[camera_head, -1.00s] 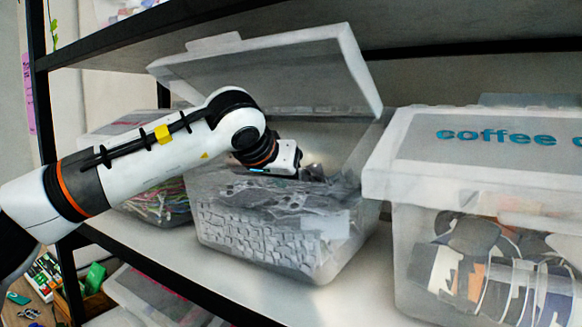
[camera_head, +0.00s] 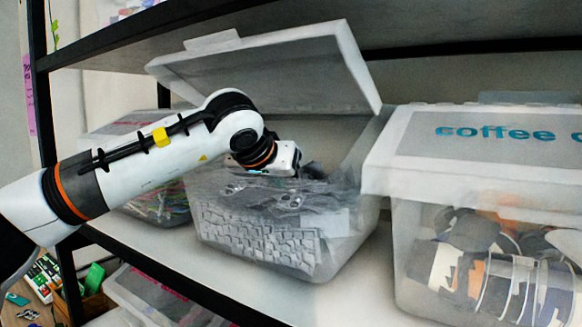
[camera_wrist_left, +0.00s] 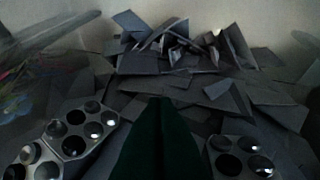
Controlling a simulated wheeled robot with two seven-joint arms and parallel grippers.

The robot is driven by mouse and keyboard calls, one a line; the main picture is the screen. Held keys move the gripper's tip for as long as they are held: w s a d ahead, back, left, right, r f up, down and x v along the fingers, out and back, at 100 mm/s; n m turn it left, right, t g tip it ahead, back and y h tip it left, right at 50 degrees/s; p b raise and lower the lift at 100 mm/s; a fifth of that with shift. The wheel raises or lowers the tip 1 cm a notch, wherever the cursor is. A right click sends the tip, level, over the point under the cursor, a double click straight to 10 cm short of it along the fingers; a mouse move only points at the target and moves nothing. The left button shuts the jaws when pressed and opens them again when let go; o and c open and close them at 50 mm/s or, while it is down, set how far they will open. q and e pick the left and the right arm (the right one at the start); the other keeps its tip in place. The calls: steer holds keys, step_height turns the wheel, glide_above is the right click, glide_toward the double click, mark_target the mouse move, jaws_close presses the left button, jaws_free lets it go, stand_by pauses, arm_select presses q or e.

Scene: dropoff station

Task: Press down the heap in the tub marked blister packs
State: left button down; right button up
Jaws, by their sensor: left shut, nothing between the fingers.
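A clear tub (camera_head: 330,262) with its lid (camera_head: 275,75) tilted up stands in the middle of the shelf. I see no marking on it. It holds a heap of grey blister packs (camera_head: 262,225), with loose dark pieces near the top. In the left wrist view the heap (camera_wrist_left: 185,85) is a jumble of grey flat pieces, with silvery blister packs (camera_wrist_left: 75,135) in front. My left gripper (camera_wrist_left: 160,102) is shut and empty, pointing into the heap; I cannot tell how firmly it touches. In the head view its fingertips are hidden behind the tub wall and heap.
A closed tub marked "coffee" (camera_head: 475,185) stands close on the right. Another lidded tub (camera_head: 150,205) with colourful contents stands behind my arm on the left. A shelf board (camera_head: 470,42) runs above the open lid. Bare shelf (camera_head: 345,295) shows in front.

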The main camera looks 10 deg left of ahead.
arm_select(q)
step_height(320, 180, down, 2)
steer(key=shift+s+d+f, duration=0.1)
steer(key=shift+s, duration=0.05)
steer(key=shift+s+f+b, duration=0.25)
steer(key=shift+f+b, duration=0.25)
steer(key=shift+b, duration=0.15)
steer(key=shift+d, duration=0.1)
steer(key=shift+w+d+r+p, duration=0.1)
steer(key=shift+w+r+p, duration=0.2)
steer(key=shift+r+p, duration=0.35)
steer(key=shift+w+r+p, duration=0.3)
steer(key=shift+r+p, duration=0.2)
steer(key=shift+p, duration=0.1)
steer(key=shift+w+r+p, duration=0.1)
steer(key=shift+r+p, duration=0.2)
steer(key=shift+r, duration=0.05)
steer(key=shift+s+a+r+p, duration=0.2)
steer(key=shift+r+p, duration=0.25)
steer(key=shift+r, duration=0.2)
steer(key=shift+s+a+r+p, duration=0.15)
steer(key=shift+r+p, duration=0.25)
steer(key=shift+r, duration=0.2)
steer(key=shift+w+d, duration=0.15)
